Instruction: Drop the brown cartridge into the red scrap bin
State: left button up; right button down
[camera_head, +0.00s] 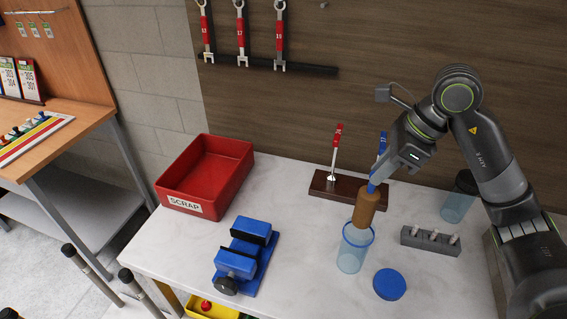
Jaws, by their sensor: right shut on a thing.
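The brown cartridge (366,206) is upright at the mouth of a clear blue jar (352,256). Its lower end overlaps the jar's rim; I cannot tell whether it is inside or just above. My right gripper (373,186) is shut on the cartridge's top, reaching in from the upper right. The red scrap bin (216,172), labelled SCRAP, stands at the back left of the pale bench and looks empty. My left gripper is not in view.
A blue vise (243,256) stands between bin and jar. A blue lid (389,284) lies right of the jar. Behind are a dark wooden stand (345,190) with an upright red-handled tool, a grey holder (430,241) and a dark-topped jar (459,200). Bench front centre is clear.

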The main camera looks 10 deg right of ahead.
aim_at(215, 181)
jog(key=i+j+u, duration=0.2)
jog(key=i+j, duration=0.15)
jog(key=i+j+u, duration=0.25)
jog(key=i, duration=0.25)
jog(key=i+j+u, duration=0.2)
jog(key=i, duration=0.2)
